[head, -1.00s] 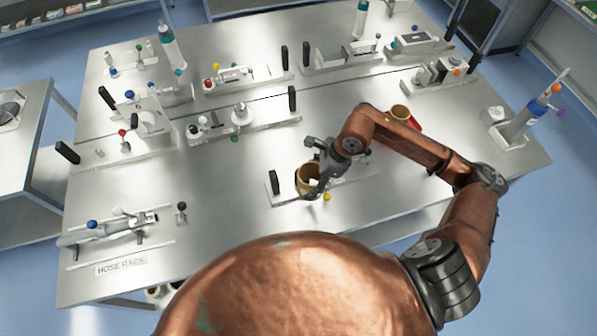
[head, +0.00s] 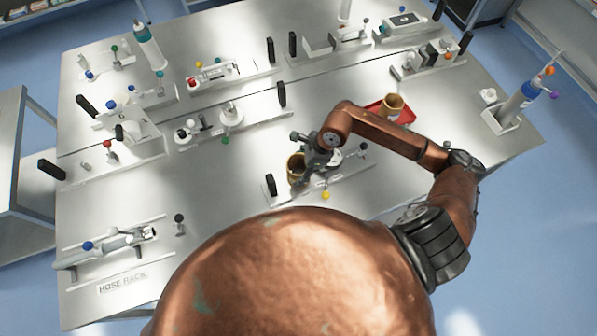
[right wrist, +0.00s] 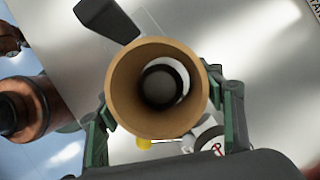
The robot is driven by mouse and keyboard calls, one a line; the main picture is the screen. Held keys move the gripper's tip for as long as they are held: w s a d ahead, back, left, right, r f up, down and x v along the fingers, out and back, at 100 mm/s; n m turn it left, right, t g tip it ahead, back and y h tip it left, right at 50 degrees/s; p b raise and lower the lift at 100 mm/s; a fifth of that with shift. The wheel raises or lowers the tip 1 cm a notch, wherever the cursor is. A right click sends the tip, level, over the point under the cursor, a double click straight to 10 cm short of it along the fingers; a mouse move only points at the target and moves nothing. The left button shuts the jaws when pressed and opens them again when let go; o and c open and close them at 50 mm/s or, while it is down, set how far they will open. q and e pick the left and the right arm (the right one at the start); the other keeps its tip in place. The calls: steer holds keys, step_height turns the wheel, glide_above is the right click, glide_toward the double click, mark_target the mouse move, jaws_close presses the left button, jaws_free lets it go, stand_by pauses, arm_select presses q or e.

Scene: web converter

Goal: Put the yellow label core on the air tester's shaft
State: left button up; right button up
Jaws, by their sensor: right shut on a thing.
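My right gripper (head: 302,168) is shut on a yellowish-tan tube core (head: 295,170) above the near middle of the bench. In the right wrist view the core (right wrist: 116,88) sits between the two green-edged fingers (right wrist: 160,115), its open end facing the camera. Through its bore I see a dark ring and a pale patch; I cannot tell whether this is a shaft. A bench device with a yellow knob (head: 326,195) and a black upright plate (head: 271,185) lies under the gripper, probably the air tester. Its shaft is not clearly visible. My left gripper is out of view.
Another tan core (head: 393,103) stands in a red tray (head: 408,117) to the right. A hose rack (head: 122,283) is at the near left. Bare steel lies left of the device.

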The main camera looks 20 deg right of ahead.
mark_target(301, 172)
step_height(301, 172, down, 2)
steer(key=shift+s+f+p, duration=0.15)
steer(key=shift+p, duration=0.15)
steer(key=shift+f, duration=0.3)
steer(key=o, duration=0.7)
steer(key=shift+f, duration=0.15)
steer(key=o, duration=0.5)
arm_select(q)
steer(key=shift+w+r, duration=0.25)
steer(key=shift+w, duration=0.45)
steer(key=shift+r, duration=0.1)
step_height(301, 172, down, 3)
steer(key=b, duration=0.3)
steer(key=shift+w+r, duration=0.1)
arm_select(e)
steer(key=v, duration=1.2)
